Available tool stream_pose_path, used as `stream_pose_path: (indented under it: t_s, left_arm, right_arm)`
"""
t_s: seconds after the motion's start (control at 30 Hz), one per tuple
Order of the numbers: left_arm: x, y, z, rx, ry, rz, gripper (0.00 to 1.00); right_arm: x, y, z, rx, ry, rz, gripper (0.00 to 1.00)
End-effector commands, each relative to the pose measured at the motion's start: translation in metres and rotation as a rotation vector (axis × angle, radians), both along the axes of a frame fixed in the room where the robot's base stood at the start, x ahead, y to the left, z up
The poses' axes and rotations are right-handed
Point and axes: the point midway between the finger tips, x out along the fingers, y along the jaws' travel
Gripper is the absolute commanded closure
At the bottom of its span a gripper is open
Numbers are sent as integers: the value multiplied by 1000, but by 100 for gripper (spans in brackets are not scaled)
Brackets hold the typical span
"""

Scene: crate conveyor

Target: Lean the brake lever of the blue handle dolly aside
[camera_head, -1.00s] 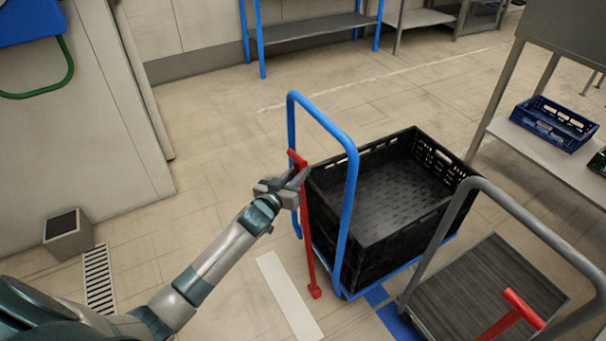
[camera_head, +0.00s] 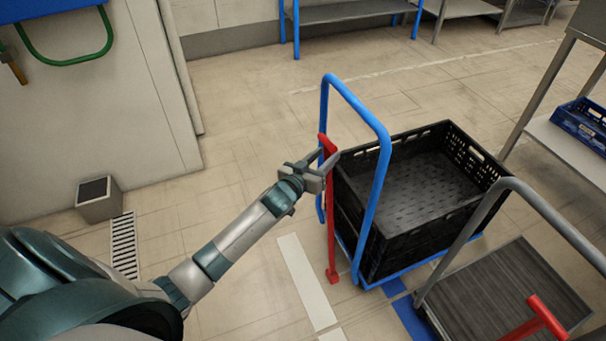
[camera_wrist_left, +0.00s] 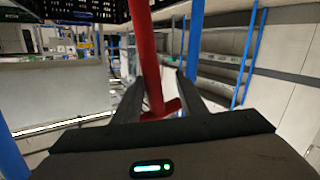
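The blue handle dolly (camera_head: 384,165) stands right of centre in the head view and carries a black crate (camera_head: 370,240). Its red brake lever (camera_head: 331,225) stands nearly upright beside the handle's left post, with a short crossbar on top. My left gripper (camera_head: 328,166) is at the lever's upper part, just below the crossbar. In the left wrist view the red lever (camera_wrist_left: 148,60) passes between the two fingers of the left gripper (camera_wrist_left: 160,92). The fingers stand apart, with visible gaps beside the lever. My right gripper is not in view.
A grey handle dolly (camera_head: 510,290) with its own red lever (camera_head: 540,315) stands close on the right. A table with a blue crate (camera_head: 585,122) is at the far right. A small grey box (camera_head: 98,200) stands by the left wall. Floor left of the lever is clear.

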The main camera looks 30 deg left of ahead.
Motion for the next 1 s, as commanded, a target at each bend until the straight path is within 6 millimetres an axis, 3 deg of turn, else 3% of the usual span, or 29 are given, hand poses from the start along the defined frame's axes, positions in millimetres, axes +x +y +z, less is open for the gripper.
stream_pose_path:
  t_s: [0.27, 0.8, 1.0]
  left_arm:
    - [-33, 3, 4, -1, 1, 0, 62]
    - [-128, 12, 15, 0, 2, 2, 62]
    - [-153, 15, 19, 0, 2, 3, 62]
  right_arm:
    - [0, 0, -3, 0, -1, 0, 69]
    - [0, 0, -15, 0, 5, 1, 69]
    - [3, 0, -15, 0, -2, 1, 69]
